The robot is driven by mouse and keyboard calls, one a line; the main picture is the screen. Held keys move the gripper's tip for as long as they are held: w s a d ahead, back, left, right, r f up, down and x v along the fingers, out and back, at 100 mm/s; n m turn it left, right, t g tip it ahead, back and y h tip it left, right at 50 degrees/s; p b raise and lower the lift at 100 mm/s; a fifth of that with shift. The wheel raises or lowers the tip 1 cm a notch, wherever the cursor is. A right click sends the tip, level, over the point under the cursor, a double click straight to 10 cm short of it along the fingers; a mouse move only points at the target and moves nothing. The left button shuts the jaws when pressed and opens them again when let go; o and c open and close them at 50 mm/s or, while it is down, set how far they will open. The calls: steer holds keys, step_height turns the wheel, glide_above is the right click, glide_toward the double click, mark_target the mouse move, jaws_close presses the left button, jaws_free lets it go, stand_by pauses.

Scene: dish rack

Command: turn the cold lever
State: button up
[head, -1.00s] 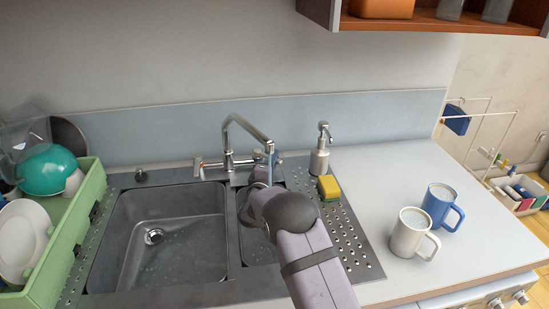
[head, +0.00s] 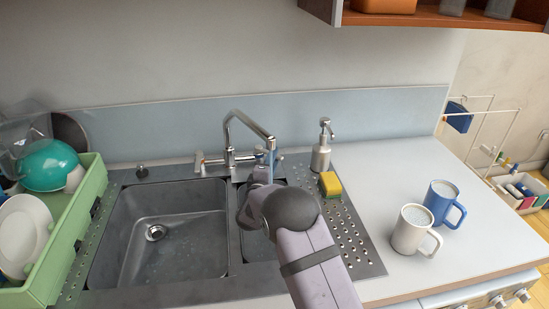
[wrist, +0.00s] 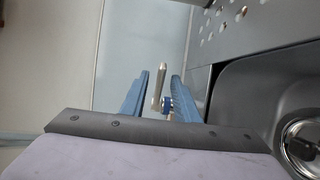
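The chrome tap (head: 232,140) stands behind the sink, with its spout arching forward. The cold lever (wrist: 161,82) is a slim metal handle with a blue ring (wrist: 167,104) at its base, seen in the wrist view. My gripper (wrist: 160,75) is open, with one blue finger on each side of the lever. A narrow gap shows on each side, and I see no clear contact. In the head view my gripper (head: 263,168) is at the tap's right side, and the cold lever is mostly hidden there. The other lever (head: 200,163), with a red mark, is on the left.
The sink basin (head: 170,235) is empty. A soap dispenser (head: 321,148) and a yellow-green sponge (head: 330,185) stand close to the right of my gripper. A green dish rack (head: 75,235) is at left; white (head: 412,230) and blue (head: 441,200) mugs are at right.

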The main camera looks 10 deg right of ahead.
steer(key=b+v, duration=0.1)
steer(key=v, duration=0.4)
steer(key=shift+s, duration=0.1)
